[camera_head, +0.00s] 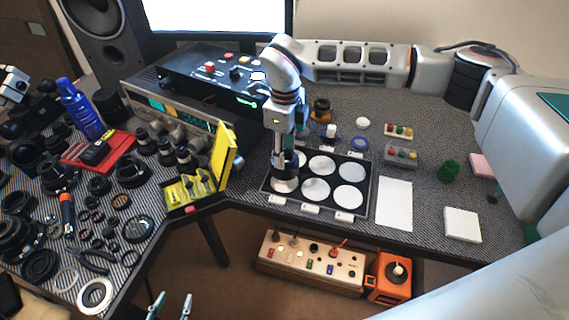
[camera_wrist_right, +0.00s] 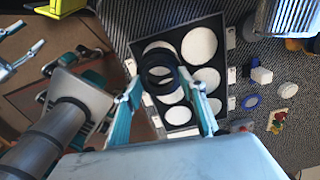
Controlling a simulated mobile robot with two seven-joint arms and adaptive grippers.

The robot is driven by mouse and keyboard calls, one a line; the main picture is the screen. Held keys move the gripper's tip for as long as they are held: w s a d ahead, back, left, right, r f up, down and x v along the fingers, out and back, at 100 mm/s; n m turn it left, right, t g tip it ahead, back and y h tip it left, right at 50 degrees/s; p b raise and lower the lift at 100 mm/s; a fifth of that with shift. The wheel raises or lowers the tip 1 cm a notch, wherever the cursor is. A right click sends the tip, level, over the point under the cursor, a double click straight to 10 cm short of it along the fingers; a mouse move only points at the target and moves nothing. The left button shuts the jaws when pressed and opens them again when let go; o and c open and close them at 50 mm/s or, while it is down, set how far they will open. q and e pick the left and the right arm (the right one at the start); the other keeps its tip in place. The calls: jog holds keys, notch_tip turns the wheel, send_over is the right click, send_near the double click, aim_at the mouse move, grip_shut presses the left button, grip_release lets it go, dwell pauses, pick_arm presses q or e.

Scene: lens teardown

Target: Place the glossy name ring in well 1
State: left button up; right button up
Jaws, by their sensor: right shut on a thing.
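My right gripper (camera_wrist_right: 165,100) is shut on a dark ring (camera_wrist_right: 160,72), likely the name ring, held between its teal-lined fingers in the right wrist view. In the head view this gripper (camera_head: 285,165) points down over the near-left well of the black tray (camera_head: 262,194). The tray has several round white wells in two rows; the well numbers cannot be read. The gripper hides part of the near-left well, and I cannot tell whether the ring touches the tray. My left gripper (camera_head: 171,303) is at the bottom edge of the head view, fingers apart and empty.
A yellow case (camera_head: 190,188) with a raised lid stands left of the tray. White sheets (camera_head: 394,203) and small button boxes (camera_head: 400,154) lie to its right. Several lens rings and tools crowd the left of the table. A power strip (camera_head: 311,262) sits below the table edge.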

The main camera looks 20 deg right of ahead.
jog(key=shift+f, duration=2.65)
jog(key=shift+f, duration=0.2)
jog(key=o, duration=1.5)
jog(key=shift+c, duration=0.2)
jog(key=shift+r, duration=0.1)
notch_tip(320, 180, up, 12)
jog(key=shift+r, duration=0.15)
